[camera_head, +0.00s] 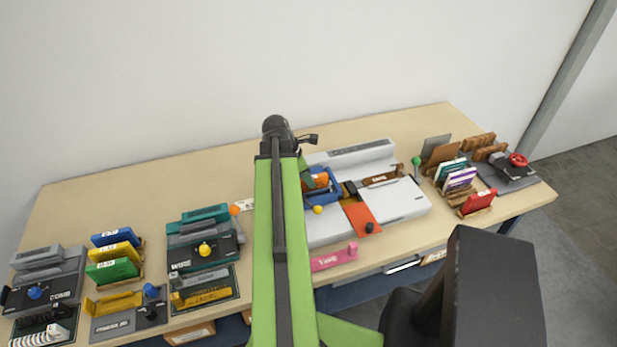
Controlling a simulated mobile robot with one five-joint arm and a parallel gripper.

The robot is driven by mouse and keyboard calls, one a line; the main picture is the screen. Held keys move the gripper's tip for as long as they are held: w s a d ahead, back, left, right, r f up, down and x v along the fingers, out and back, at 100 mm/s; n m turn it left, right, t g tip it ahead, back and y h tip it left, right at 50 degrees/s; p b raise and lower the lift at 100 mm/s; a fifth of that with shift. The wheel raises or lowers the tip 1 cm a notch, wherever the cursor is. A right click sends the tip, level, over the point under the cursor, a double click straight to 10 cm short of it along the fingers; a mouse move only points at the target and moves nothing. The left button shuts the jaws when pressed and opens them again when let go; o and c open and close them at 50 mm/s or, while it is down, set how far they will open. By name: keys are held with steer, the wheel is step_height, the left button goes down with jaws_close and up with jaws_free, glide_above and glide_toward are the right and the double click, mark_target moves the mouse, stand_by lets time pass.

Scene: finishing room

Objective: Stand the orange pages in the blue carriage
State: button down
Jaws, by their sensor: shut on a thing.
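The blue carriage (334,198) sits on the left part of a white machine in the middle of the bench. My green arm reaches over the bench and covers the area left of the carriage. My gripper (308,181) is mostly hidden by my arm, at the carriage's left side, and is shut on the orange pages.
The white machine (405,200) has an orange plate (361,216) with a black knob and a yellow knob (318,210). A pink block (334,258) lies in front. A green-knobbed post (416,162) and racks of coloured books (458,180) stand right. More binding devices (204,245) fill the left.

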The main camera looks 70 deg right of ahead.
steer(key=shift+f+b, duration=0.35)
steer(key=shift+f, duration=0.1)
steer(key=c, duration=1.6)
jaws_free()
steer(key=shift+r, duration=0.1)
steer(key=shift+c, duration=0.2)
steer(key=p+v, duration=0.5)
steer(key=shift+r, duration=0.35)
steer(key=p+v, duration=0.5)
steer(key=shift+a+r+p, duration=0.15)
steer(key=shift+r+p, duration=0.1)
steer(key=shift+p, duration=0.05)
steer(key=shift+f, duration=0.1)
